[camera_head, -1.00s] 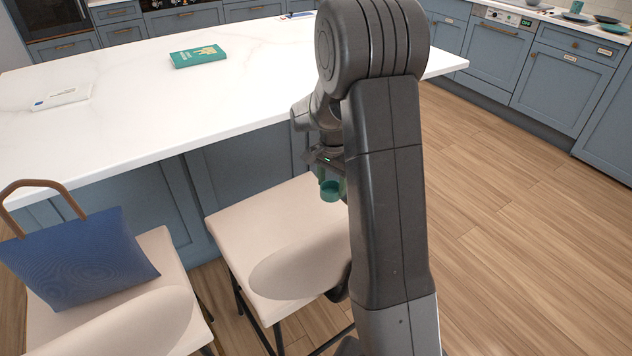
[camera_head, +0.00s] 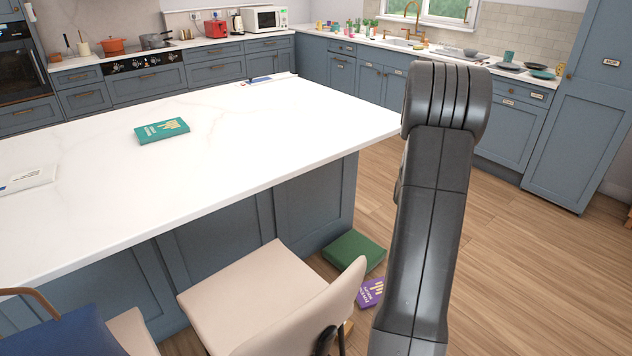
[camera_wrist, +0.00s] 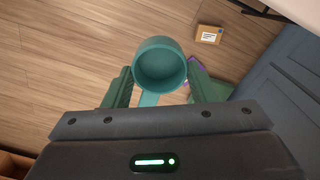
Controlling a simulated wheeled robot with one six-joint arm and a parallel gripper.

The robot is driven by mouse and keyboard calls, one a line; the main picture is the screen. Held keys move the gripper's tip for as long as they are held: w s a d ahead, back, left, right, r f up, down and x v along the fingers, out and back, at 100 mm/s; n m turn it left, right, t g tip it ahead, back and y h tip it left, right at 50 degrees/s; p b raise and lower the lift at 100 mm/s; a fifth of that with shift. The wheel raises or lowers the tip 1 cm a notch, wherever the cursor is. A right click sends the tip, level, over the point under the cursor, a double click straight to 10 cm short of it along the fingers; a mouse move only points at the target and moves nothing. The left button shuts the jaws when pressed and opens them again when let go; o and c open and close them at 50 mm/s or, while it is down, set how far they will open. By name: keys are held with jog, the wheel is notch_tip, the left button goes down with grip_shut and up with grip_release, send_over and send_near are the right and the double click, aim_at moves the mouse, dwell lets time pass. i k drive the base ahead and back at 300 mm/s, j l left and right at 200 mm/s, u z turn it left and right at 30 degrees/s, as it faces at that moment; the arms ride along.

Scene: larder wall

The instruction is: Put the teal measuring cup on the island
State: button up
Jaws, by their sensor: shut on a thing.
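The teal measuring cup (camera_wrist: 160,66) shows in the wrist view between the two fingers of my gripper (camera_wrist: 157,90), with its handle toward the gripper body. My gripper is shut on it and holds it above the wooden floor. In the head view the cup and gripper are hidden behind my arm. The island (camera_head: 250,120) has a white top and blue-grey panelled sides, and stands to the left of my arm. In the wrist view a blue-grey panelled front is at the right.
A teal book (camera_head: 161,131) and a white booklet (camera_head: 28,180) lie on the island; its near right top is clear. A beige chair (camera_head: 235,285) stands before it. A green box (camera_head: 354,250) and purple book (camera_head: 371,293) lie on the floor.

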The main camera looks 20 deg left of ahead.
aim_at(308, 128)
jog(key=i+l, duration=0.8)
jog(key=i+l+u, duration=0.15)
jog(key=i+l, duration=0.4)
jog(key=i+l+u, duration=0.1)
jog(key=i+l, duration=0.4)
jog(key=l+u, duration=0.15)
jog(key=u, duration=1.35)
